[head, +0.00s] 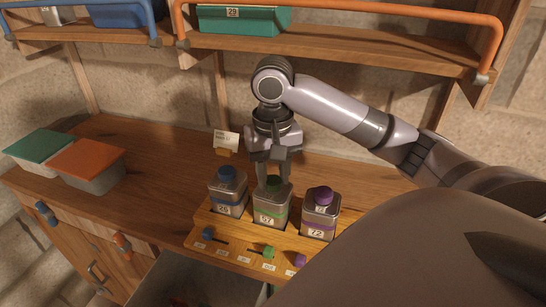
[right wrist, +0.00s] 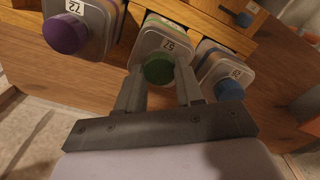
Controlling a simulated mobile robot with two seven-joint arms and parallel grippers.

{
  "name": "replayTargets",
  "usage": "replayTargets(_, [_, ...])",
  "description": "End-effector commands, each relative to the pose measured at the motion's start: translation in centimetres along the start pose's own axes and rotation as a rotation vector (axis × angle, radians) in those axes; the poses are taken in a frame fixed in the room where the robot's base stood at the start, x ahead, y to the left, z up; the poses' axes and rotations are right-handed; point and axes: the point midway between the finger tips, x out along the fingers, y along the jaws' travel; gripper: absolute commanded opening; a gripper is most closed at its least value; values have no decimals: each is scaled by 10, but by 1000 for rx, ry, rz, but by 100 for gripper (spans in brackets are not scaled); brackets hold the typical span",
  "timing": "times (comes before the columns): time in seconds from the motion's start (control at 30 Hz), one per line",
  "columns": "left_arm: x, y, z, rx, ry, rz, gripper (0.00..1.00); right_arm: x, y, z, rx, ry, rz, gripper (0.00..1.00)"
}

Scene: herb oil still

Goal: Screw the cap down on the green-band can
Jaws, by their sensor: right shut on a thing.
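The green-band can (head: 271,207) is a grey square can labelled 57, standing in the middle of the wooden rack (head: 200,217). Its green cap (head: 274,184) sits on top of the can. My right gripper (head: 273,180) comes down from above with its fingers on either side of the cap. In the right wrist view, the fingers (right wrist: 159,88) close on the green cap (right wrist: 158,68), and the can (right wrist: 166,38) shows beyond it. Whether the cap is fully seated cannot be told. My left gripper is not in view.
A blue-capped can (head: 228,192) stands left of the green one, and a purple-capped can (head: 320,213) stands right. Small coloured knobs (head: 268,252) line the rack's front. Two lidded boxes (head: 88,165) sit at left. A shelf with an orange rail (head: 400,12) hangs above.

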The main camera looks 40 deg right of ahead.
Motion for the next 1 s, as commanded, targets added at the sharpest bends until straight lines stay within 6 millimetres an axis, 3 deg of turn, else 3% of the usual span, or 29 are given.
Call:
replayTargets(0.6, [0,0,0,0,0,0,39,0,0,-1,697,2,-4,0])
replayTargets(0.97, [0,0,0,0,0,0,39,0,-1,0,765,0,-7,0])
replayTargets(1.0, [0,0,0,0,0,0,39,0,-1,0,764,0,-7,49])
